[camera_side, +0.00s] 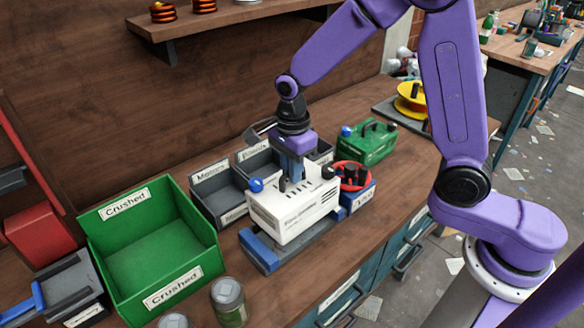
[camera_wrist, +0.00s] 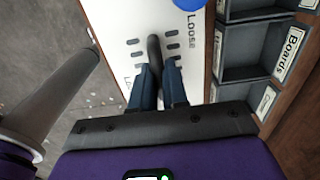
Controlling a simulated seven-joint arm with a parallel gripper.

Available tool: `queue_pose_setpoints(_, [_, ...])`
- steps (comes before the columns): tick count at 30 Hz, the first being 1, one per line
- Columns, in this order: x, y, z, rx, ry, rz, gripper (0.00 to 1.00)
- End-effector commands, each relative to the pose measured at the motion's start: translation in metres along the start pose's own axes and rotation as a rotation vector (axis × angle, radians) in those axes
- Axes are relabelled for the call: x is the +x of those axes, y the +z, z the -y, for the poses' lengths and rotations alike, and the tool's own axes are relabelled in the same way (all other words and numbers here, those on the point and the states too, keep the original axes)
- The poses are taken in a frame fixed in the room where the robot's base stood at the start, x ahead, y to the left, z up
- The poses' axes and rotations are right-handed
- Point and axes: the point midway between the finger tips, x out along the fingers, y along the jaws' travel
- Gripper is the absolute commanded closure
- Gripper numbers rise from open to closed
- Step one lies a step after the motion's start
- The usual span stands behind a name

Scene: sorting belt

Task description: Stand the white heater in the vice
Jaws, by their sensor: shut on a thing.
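The white heater (camera_side: 295,213) is upright in the side view, with dark slots, a blue knob (camera_side: 256,184) and printing on its front. My gripper (camera_side: 291,178) is above it and shut on its black top handle. In the wrist view, the fingers (camera_wrist: 158,82) close around the handle (camera_wrist: 154,48) on the heater's white top (camera_wrist: 125,28). The blue-and-grey vice (camera_side: 261,252) is directly below the heater, partly hidden by it. I cannot tell whether the heater's base touches the vice or sits between its jaws.
A green "Crushed" crate (camera_side: 205,250) stands left, with jars (camera_side: 228,298) in front. Grey labelled bins (camera_side: 213,190) are behind the heater. A box with a red ring (camera_side: 353,178) and a green box (camera_side: 368,145) are to the right. The bench front edge is near.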

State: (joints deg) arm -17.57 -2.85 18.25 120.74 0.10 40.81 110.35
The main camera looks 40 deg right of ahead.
Motion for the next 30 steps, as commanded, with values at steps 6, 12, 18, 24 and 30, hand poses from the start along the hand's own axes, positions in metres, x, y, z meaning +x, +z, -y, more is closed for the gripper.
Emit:
queue_pose_setpoints(6, [-0.001, 0.0, 0.001, 0.0, -0.003, 0.001, 1.0])
queue_pose_setpoints(12, [0.004, 0.0, 0.0, 0.0, -0.001, 0.001, 1.0])
queue_pose_setpoints(18, [0.009, 0.0, 0.0, 0.0, -0.001, 0.001, 1.0])
queue_pose_setpoints(24, [0.014, 0.0, 0.0, 0.0, -0.002, 0.001, 1.0])
queue_pose_setpoints(30, [0.019, 0.0, 0.0, 0.0, -0.001, 0.0, 1.0])
